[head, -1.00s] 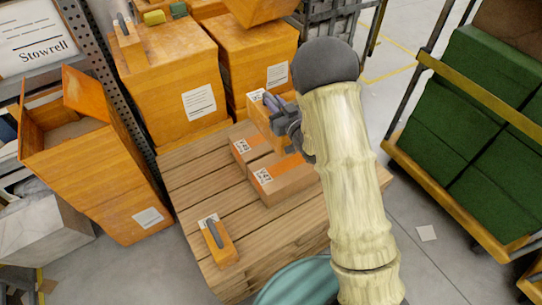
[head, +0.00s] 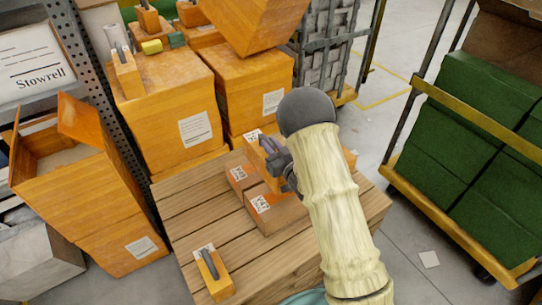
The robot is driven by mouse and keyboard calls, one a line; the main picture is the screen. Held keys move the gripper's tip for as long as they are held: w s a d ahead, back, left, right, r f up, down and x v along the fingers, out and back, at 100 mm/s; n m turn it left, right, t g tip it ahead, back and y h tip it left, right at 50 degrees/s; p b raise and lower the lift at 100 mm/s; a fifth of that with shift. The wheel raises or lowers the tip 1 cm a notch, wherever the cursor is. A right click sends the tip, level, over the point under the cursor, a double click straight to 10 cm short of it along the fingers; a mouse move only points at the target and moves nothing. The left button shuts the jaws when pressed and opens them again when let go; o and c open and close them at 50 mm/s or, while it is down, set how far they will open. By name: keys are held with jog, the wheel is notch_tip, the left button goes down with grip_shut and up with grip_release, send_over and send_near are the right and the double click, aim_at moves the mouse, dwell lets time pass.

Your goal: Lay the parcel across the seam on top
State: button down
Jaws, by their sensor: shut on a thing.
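The held parcel is over two cartons that lie side by side on a wooden pallet (head: 196,214). The smaller carton (head: 238,174) is behind and left; the larger carton (head: 277,213) is nearer. Both carry printed labels. The held parcel and my arm cover most of the seam between them. I cannot tell whether the parcel touches their tops or hangs just above.
A small orange block with a dark handle (head: 213,272) sits on the pallet's front-left corner. Tall orange boxes (head: 180,100) stand behind, and an open box (head: 75,180) at left. A cart of green crates (head: 450,150) stands at right. The pallet's left planks are bare.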

jog(key=shift+r, duration=0.15)
jog(key=shift+f+b, duration=0.45)
jog(key=shift+f, duration=1.4)
jog(key=shift+f+b, duration=0.35)
jog(key=shift+f, duration=0.1)
jog(key=c, duration=1.3)
grip_release()
jog(key=shift+r+p, duration=0.55)
jog(key=v, duration=1.2)
jog(key=shift+f, duration=0.2)
